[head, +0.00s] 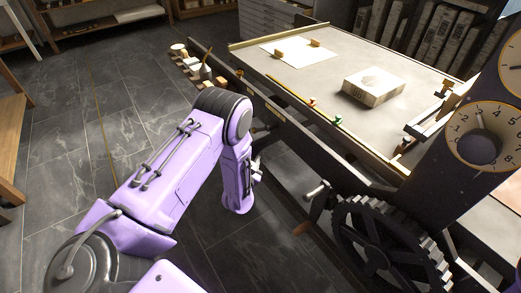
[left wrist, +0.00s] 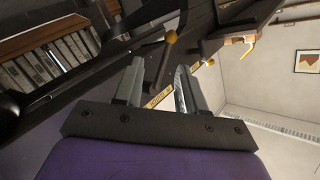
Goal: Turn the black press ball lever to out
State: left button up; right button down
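The black press (head: 330,150) fills the right of the head view, with a toothed gear at its lower right. In the left wrist view, a dark lever with a brass-yellow ball (left wrist: 171,37) stands just beyond the fingertips, and a pale yellow label plate (left wrist: 158,100) shows between the fingers. I cannot read its setting. My left gripper (head: 258,170) is beside the press's near side, mostly hidden by its own arm in the head view. In the left wrist view the left gripper (left wrist: 160,68) has its fingers apart, with nothing visibly clamped. My right gripper is not in view.
A stone block (head: 374,86) and a paper sheet (head: 298,52) lie on the press bed. A crank handle (head: 317,190) and the toothed gear (head: 385,240) stick out near my arm. A dial (head: 480,137) is at right. The tiled floor at left is clear.

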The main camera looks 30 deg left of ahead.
pick_arm(q)
jog(key=m+t+y, duration=0.1)
jog(key=t, duration=0.1)
send_near(259, 130)
jog(key=x, duration=0.5)
jog(key=b+x, duration=0.1)
jog(key=x, duration=0.2)
jog(key=f+b+x, duration=0.1)
jog(key=x, duration=0.2)
jog(key=shift+w+a, duration=0.1)
jog(key=shift+a, duration=0.1)
grip_shut()
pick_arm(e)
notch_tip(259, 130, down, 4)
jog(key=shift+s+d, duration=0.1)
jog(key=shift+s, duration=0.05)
